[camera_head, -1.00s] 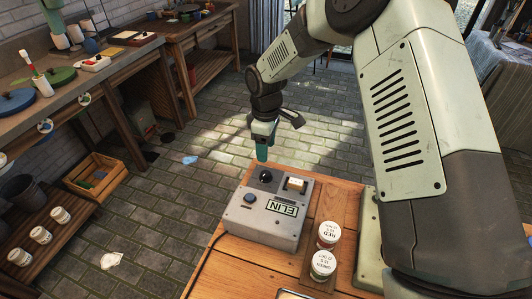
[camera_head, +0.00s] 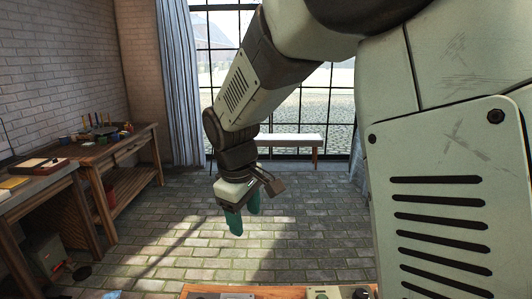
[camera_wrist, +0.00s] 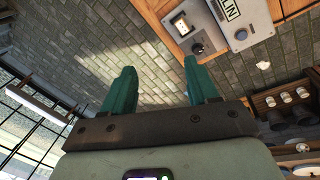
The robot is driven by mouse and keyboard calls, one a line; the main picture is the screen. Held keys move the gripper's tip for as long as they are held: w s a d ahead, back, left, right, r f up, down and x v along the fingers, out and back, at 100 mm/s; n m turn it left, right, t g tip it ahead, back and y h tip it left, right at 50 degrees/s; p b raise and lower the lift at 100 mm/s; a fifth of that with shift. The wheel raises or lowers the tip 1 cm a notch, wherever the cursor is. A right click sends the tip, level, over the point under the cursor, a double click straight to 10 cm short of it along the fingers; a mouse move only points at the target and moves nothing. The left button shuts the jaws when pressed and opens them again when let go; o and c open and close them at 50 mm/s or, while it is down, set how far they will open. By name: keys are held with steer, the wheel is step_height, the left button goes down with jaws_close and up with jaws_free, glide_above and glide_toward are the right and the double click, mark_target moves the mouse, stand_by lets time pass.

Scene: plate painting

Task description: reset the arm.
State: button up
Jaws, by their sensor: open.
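My gripper (camera_head: 243,220) hangs from my arm above the stone floor, near the middle of the camera_head view. Its two green fingers point down. In the camera_wrist view my gripper (camera_wrist: 158,85) is open, with a wide gap between the fingers and nothing in it. In the camera_head view only the far edge of the table (camera_head: 270,291) shows at the bottom.
A wooden workbench (camera_head: 125,150) with small jars and tools stands along the left wall. A white bench (camera_head: 290,139) stands by the large window. In the camera_wrist view, shelves with white cups (camera_wrist: 287,97) are at the right. The floor (camera_head: 300,215) around my gripper is clear.

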steer(key=s+d+r+m+t, duration=0.2)
steer(key=s+d+r+m, duration=0.4)
steer(key=s+d+r, duration=0.45)
steer(key=s+d+m+t, duration=0.1)
steer(key=s+d+m, duration=0.4)
steer(key=s, duration=0.7)
steer(key=shift+d+r+m+y, duration=0.2)
steer(key=shift+m+y, duration=0.1)
steer(key=shift+m, duration=0.1)
